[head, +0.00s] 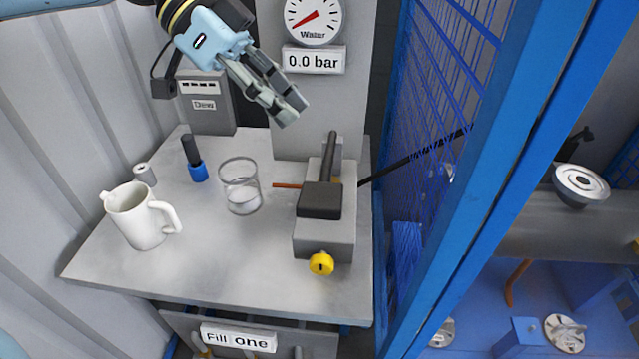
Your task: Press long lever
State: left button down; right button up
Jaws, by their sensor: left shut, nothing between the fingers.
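A grey block device (325,238) sits at the right side of the grey tabletop. A dark lever (331,155) with a long bar and a wide dark block at its near end lies along its top. A thin black rod (415,155) runs from the device's right side up to the right, across the blue mesh. I cannot tell for sure which of these is the long lever. My left gripper (289,112) is shut and empty, above and to the left of the dark lever's far end, apart from it. My right gripper is not in view.
A white jug (137,215), a glass (240,188), a blue-and-black item (194,160) and a small cylinder (144,175) stand left on the tabletop (190,265). A yellow knob (321,264) is on the device's front. A gauge (313,17) reads 0.0 bar. A blue frame (490,190) stands right.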

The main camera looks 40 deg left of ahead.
pick_arm(q)
send_over(319, 192)
jog(key=f, duration=0.4)
jog(key=shift+w+a+f+b, duration=0.15)
jog(key=shift+w+a+b, duration=0.05)
jog(key=shift+w+b, duration=0.2)
jog(key=f, duration=0.3)
jog(key=shift+s+d+f+p, duration=0.15)
jog(key=shift+s+d+p, duration=0.05)
jog(key=shift+s+p, duration=0.1)
jog(key=shift+s+f, duration=0.1)
jog(key=shift+f, duration=0.35)
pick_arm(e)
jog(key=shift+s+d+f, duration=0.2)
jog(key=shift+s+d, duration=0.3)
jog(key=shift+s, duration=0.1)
pick_arm(q)
jog(key=shift+f, duration=0.1)
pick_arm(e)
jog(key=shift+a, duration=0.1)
